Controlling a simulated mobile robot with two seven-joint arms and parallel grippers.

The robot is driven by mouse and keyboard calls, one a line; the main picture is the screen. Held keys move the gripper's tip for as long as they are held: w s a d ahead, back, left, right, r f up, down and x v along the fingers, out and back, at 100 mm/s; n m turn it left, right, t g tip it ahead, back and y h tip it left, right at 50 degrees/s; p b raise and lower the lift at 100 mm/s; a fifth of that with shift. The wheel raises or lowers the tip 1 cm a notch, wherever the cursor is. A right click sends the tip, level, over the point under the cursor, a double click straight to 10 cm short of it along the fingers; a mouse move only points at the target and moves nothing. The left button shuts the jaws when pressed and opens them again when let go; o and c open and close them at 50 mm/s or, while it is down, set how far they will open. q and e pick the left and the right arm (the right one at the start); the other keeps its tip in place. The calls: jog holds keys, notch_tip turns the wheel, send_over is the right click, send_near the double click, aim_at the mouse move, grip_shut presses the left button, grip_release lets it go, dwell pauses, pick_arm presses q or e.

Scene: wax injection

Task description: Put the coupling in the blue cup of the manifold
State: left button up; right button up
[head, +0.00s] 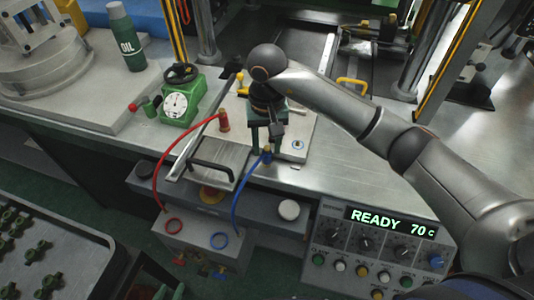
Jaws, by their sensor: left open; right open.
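The coupling (267,154) is a small blue piece at the upper end of the blue hose, in the middle of the head view. My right gripper (266,147) points down with its fingers apart around or just above the coupling; I cannot tell whether they touch it. The pale plate (299,125) beneath looks like the manifold. A red coupling (223,121) on the red hose stands on the left. My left gripper is out of view.
A green dial gauge (182,104) and an oil bottle (126,37) stand left. A metal cover with a black handle (212,172) lies in front. A box with red and blue rings (197,245) and a control panel (385,245) are at the front. Bare bench (350,160) lies right.

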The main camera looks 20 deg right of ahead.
aim_at(266, 161)
jog(key=shift+f, duration=1.2)
grip_shut()
